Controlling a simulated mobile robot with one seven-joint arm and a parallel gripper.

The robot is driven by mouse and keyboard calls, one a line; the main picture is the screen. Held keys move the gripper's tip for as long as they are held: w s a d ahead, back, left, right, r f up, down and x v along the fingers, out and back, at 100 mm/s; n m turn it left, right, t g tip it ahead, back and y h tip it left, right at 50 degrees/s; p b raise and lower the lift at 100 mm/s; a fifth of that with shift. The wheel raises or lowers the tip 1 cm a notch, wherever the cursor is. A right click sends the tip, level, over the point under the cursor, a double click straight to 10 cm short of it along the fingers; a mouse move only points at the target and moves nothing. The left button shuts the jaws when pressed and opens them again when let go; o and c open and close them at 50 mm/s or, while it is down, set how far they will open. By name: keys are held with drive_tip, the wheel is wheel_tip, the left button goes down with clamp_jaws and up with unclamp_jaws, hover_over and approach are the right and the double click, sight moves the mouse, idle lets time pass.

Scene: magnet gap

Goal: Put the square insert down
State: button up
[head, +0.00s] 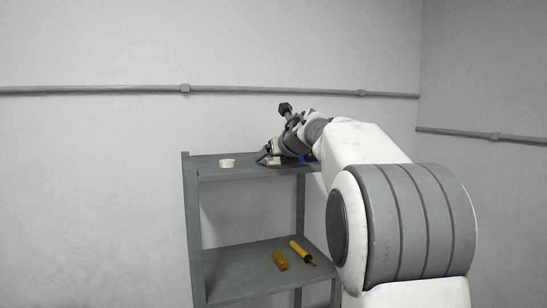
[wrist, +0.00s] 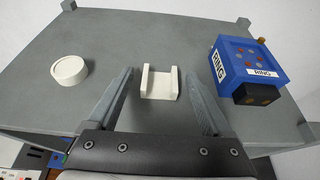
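A white square piece with two raised side walls, which I take for the square insert (wrist: 160,94), sits on the grey top shelf (wrist: 130,35). It lies between the two fingers of my gripper (wrist: 160,76) in the wrist view, with a visible space on each side. My gripper is open and touches nothing that I can see. In the head view my gripper (head: 263,156) is low over the top shelf (head: 215,174), and the arm hides part of that area.
A round white piece (wrist: 69,71) lies left on the shelf; it also shows in the head view (head: 227,163). A blue box labelled RING (wrist: 243,62) stands at the right. The lower shelf (head: 235,278) holds an orange block (head: 280,261) and a yellow tool (head: 301,252).

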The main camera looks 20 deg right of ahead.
drive_tip(key=shift+r, duration=0.1)
drive_tip(key=shift+s+r, duration=0.1)
drive_tip(key=b+v, duration=0.2)
drive_tip(key=v, duration=0.9)
drive_tip(key=shift+s+r, duration=0.2)
drive_tip(key=shift+s, duration=0.15)
